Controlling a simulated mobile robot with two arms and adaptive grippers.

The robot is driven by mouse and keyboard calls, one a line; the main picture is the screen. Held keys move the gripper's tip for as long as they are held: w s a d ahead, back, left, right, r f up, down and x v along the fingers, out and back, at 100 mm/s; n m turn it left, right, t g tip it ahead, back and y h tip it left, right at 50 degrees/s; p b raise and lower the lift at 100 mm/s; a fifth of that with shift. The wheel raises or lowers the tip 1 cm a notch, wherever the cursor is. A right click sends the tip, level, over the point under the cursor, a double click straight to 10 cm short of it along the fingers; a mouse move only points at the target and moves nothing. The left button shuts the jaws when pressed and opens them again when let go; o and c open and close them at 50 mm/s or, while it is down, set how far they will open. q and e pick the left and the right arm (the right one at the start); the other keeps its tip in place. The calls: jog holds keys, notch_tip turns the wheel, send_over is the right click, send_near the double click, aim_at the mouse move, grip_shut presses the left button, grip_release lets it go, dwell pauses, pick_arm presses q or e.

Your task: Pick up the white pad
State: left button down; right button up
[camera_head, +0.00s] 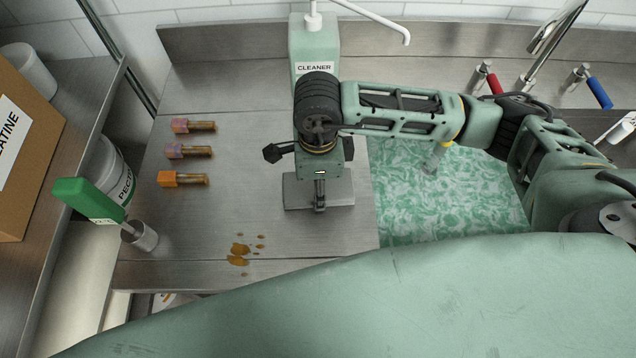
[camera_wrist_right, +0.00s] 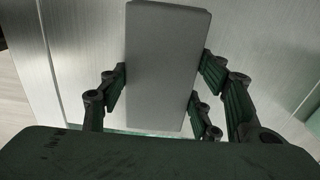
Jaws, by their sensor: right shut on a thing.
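The white pad (camera_head: 300,193) shows as a pale grey block at the middle of the steel counter, partly hidden under my right gripper (camera_head: 319,190). In the right wrist view the pad (camera_wrist_right: 165,65) stretches between the fingers of my right gripper (camera_wrist_right: 162,88), which are closed against both of its long sides. I cannot tell whether the pad touches the counter or is just above it. My left gripper is not in view.
A cleaner bottle (camera_head: 314,45) stands behind my right gripper. A sink with green foamy water (camera_head: 450,205) lies to the right.

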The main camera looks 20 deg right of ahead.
notch_tip(320, 180, up, 3)
jog(key=shift+w+r+b, duration=0.1)
jog(key=shift+b, duration=0.7)
jog(key=s+d+r+b, duration=0.3)
jog(key=s+d+r, duration=0.4)
jog(key=d, duration=0.2)
jog(key=shift+s+r, duration=0.25)
jog(key=shift+d, duration=0.1)
jog(key=o, duration=0.6)
jog(key=shift+c, duration=0.2)
jog(key=c, duration=0.4)
